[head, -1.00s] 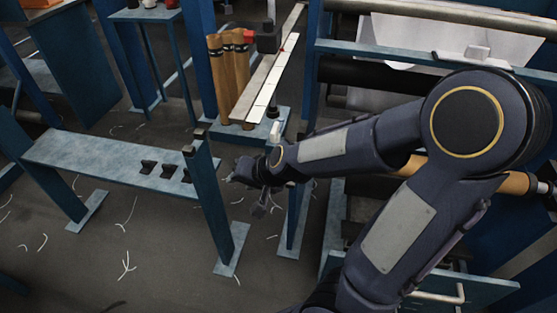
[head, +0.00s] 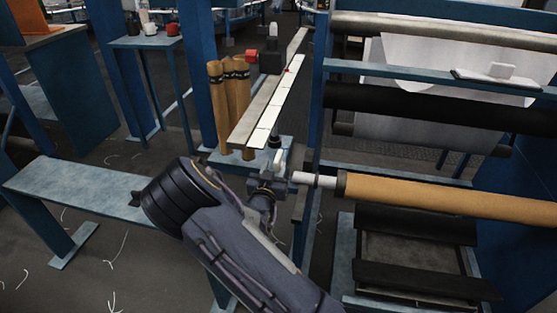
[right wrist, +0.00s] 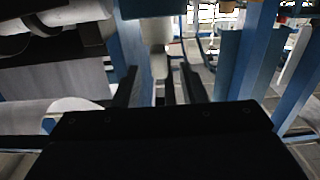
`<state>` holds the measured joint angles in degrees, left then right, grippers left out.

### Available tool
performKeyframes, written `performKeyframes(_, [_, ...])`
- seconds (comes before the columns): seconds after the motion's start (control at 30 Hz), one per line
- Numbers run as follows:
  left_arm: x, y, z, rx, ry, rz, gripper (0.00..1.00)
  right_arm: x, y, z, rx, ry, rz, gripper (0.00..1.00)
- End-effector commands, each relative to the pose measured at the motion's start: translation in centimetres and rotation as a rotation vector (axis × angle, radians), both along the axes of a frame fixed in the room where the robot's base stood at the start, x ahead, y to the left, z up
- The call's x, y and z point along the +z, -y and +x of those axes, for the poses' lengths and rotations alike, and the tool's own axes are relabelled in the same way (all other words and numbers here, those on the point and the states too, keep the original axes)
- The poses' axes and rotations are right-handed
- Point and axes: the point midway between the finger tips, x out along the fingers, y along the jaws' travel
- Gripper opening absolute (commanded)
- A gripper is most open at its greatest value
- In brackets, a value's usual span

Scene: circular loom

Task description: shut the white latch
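The white latch (head: 280,159) shows as a small, roughly upright white piece at the near end of the blue side frame, beside the white shaft end (head: 316,180) of the tan roll (head: 450,200). My right gripper (head: 270,184) is right at the latch's lower part, small and partly hidden by my own arm; I cannot tell whether they touch. In the right wrist view, its two dark fingers (right wrist: 160,88) stand apart. A pale, rounded piece (right wrist: 157,62) shows beyond and between them, probably the latch. My left gripper is not in view.
A blue beam (head: 75,190) lies left of my arm. Tan rolls (head: 229,100) stand upright behind the gripper, beside a long pale rail (head: 272,105). The loom's black rollers (head: 440,115) fill the right.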

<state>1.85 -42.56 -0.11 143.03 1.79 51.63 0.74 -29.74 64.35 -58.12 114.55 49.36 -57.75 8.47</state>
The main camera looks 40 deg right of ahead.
Motion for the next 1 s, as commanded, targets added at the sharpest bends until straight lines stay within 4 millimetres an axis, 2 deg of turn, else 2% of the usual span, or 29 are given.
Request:
performKeyframes(0.1, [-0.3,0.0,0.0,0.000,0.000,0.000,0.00,-0.1,1.7,1.3,-0.002,0.001,0.000,0.38])
performKeyframes(0.3, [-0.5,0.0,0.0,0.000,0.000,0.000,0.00,-0.1,3.7,2.8,-0.002,-0.001,0.002,0.38])
performKeyframes(0.67, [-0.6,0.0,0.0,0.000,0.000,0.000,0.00,-0.1,4.2,3.4,0.000,-0.003,0.002,0.38])
performKeyframes(0.97, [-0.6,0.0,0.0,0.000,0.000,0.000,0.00,-0.1,4.2,3.3,0.000,-0.002,0.003,0.02])
performKeyframes(1.0, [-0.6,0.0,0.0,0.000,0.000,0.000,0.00,-0.1,4.2,3.3,0.000,-0.002,0.003,0.00])
